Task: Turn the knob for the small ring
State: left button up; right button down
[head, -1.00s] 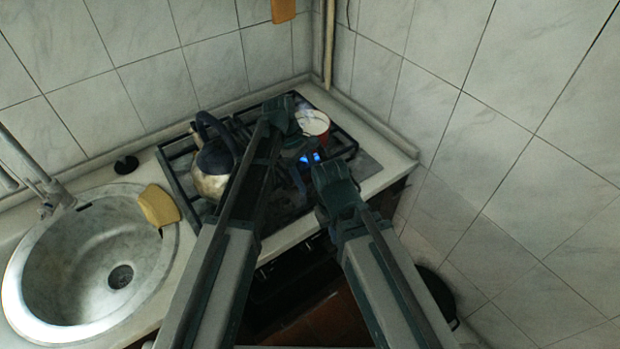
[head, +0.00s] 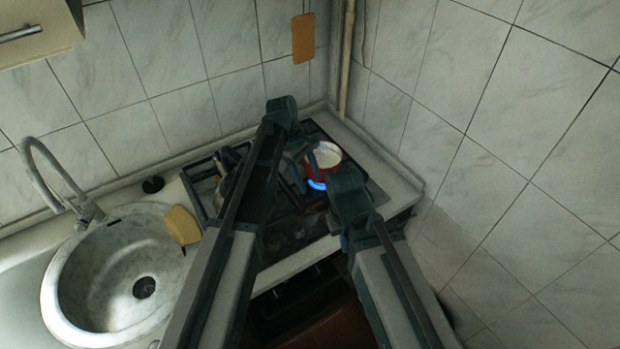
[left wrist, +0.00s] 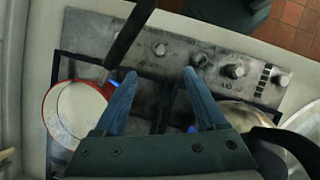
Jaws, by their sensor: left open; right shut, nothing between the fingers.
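The control panel (left wrist: 182,60) shows in the left wrist view with several round knobs, among them one at the left (left wrist: 160,48), one in the middle (left wrist: 200,58) and one at the right (left wrist: 235,71). I cannot tell which serves the small ring. My left gripper (left wrist: 160,73) is open and empty above the hob, its fingertips pointing towards the panel. In the head view my left gripper (head: 300,150) is beside the red pot (head: 326,170). Blue flame (head: 316,185) shows at the pot's base. My right gripper (head: 346,182) is shut and empty, in front of the pot.
A metal kettle (left wrist: 241,116) stands on the hob, mostly hidden by my left arm in the head view. A sink (head: 95,290) with a yellow sponge (head: 182,225) lies left. Tiled walls (head: 480,140) close off the back and right.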

aim_at(322, 215)
pick_arm(q)
jog(key=s+n+t, duration=0.1)
jog(key=n, duration=0.2)
jog(key=s+n+t, duration=0.1)
jog(key=s+n, duration=0.1)
jog(key=n, duration=0.1)
jog(key=s+a+n+t, duration=0.1)
jog(key=n, duration=0.2)
jog(key=shift+s+h, duration=0.25)
jog(key=shift+h, duration=0.15)
jog(key=shift+d+f, duration=0.1)
jog(key=b+x, duration=1.2)
jog(key=x, duration=0.1)
jog(key=shift+w+d+f+b, duration=0.1)
jog(key=shift+w+f+b, duration=0.1)
jog(key=shift+f+b, duration=0.2)
jog(key=shift+r, duration=0.1)
jog(key=shift+c, duration=0.2)
grip_shut()
